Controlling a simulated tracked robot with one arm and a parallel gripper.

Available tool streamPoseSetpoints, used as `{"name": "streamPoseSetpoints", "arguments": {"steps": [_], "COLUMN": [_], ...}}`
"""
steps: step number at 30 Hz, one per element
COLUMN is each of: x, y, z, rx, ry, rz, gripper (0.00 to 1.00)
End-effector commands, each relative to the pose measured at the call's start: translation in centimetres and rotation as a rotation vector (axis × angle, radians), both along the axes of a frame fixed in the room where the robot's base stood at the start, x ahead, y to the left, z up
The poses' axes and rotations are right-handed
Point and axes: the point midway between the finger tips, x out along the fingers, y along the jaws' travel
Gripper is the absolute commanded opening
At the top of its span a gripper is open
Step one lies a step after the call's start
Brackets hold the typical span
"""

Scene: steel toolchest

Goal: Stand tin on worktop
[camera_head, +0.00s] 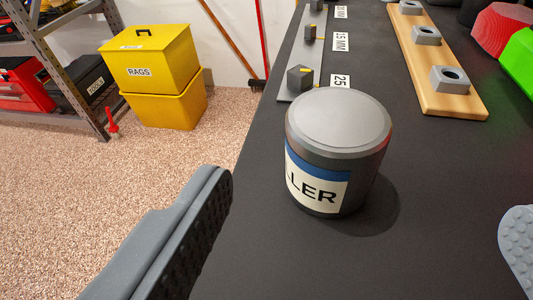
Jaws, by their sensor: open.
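A grey tin (337,150) with a blue and white label, on which "LLER" can be read, stands upright on the black worktop (270,240). Its lid faces up and its shadow falls to the lower right. My gripper (365,225) is open, with one finger at the lower left and the other partly cut off at the right edge. The tin shows between and beyond the two fingers, and neither finger touches it.
Behind the tin lie a grey strip with dark hex pieces (300,78) and a wooden board with grey blocks (440,80). Red (503,30) and green (520,62) objects sit at the far right. Left of the worktop edge are a yellow rags bin (150,60) and a shelf.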

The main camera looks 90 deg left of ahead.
Motion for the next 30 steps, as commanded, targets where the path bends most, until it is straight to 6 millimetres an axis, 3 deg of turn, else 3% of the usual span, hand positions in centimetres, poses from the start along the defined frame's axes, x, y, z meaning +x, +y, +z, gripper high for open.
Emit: {"name": "streamPoseSetpoints", "arguments": {"steps": [16,30], "x": [2.3,2.9], "y": [6.1,9.2], "z": [-2.2,-3.8], "rx": [-0.001,0.000], "ry": [-0.005,-0.003], "rz": [-0.005,-0.006], "gripper": [0.87,0.87]}}
